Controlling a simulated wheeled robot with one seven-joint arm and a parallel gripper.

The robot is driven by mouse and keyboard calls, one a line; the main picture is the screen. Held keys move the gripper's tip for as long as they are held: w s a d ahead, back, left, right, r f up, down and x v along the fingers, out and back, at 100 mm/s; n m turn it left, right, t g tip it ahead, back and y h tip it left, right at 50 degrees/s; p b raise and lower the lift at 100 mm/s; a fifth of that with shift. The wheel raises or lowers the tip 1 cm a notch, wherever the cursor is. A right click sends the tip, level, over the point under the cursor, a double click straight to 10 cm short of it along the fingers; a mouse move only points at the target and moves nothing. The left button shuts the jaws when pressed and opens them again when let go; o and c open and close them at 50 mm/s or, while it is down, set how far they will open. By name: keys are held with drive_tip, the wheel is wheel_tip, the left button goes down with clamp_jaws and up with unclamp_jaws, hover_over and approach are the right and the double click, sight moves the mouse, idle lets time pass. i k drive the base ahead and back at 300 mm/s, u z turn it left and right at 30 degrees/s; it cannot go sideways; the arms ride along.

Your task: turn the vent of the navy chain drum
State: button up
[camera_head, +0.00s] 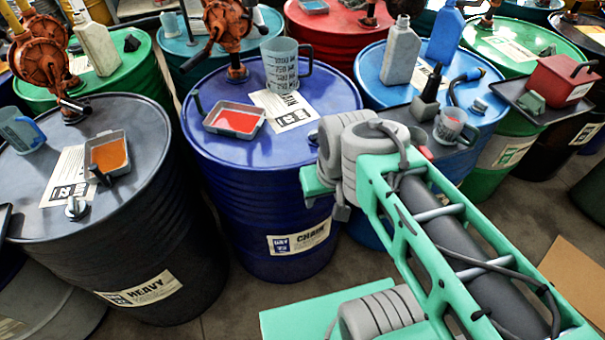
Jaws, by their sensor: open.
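The navy chain drum (270,205) stands upright in the middle, with a CHAIN label (299,240) on its front. A small dark blue fitting (197,101) stands at the left edge of its lid; I cannot tell whether it is the vent. My wrist, grey and teal, is in front of the drum's right side. My gripper does not show; the wrist links hide that region.
The navy lid bears a tray of red liquid (235,119), a measuring jug (281,66), a paper sheet and an orange hand pump (228,24). A black HEAVY drum (125,240) stands close at left, a light blue drum (385,90) at right. Bare floor shows in front.

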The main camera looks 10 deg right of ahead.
sight(313, 135)
drive_tip(key=k, duration=0.5)
drive_tip(key=z, duration=1)
drive_tip(key=i, duration=0.75)
drive_tip(key=u, duration=2.35)
